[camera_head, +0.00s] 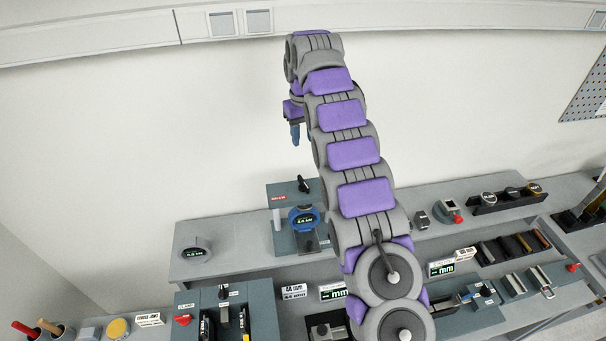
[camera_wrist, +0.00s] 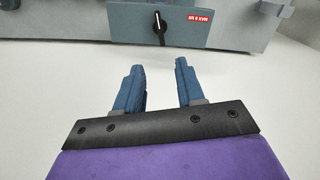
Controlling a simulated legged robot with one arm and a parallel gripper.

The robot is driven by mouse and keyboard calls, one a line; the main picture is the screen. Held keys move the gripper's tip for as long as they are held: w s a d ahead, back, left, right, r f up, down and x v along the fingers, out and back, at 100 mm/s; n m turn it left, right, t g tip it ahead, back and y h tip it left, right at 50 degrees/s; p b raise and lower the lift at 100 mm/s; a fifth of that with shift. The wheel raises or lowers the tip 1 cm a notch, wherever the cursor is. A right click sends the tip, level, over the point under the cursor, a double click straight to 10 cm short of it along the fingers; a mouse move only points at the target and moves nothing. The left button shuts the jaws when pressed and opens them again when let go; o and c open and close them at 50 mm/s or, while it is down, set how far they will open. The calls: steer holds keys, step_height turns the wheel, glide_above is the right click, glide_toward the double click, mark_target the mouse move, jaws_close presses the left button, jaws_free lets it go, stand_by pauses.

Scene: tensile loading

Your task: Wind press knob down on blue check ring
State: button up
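The press (camera_head: 288,192) is a grey-blue frame on the raised shelf, with a red label on its top plate. Its knob (camera_head: 303,184) is black with a white pointer line and also shows in the wrist view (camera_wrist: 160,28). The blue check ring (camera_head: 304,218), with a dark digital display, sits in the press under the top plate. My gripper (camera_head: 295,134) is raised above the press, fingers pointing down. In the wrist view my gripper (camera_wrist: 159,66) is open and empty, its fingertips apart from the knob. The ring is not visible in the wrist view.
A grey round gauge (camera_head: 195,252) stands left on the shelf. A clamp fixture (camera_head: 222,320) with a red knob stands in front. Several dark bars (camera_head: 510,246) lie in a tray at right. The wall (camera_head: 130,130) is behind; the air around my gripper looks clear.

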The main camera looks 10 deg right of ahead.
steer(key=b, duration=0.3)
glide_above(303, 181)
step_height(303, 181, down, 6)
step_height(303, 181, down, 12)
steer(key=shift+r+p, duration=0.25)
steer(key=shift+p, duration=0.5)
steer(key=shift+c, duration=0.3)
jaws_close()
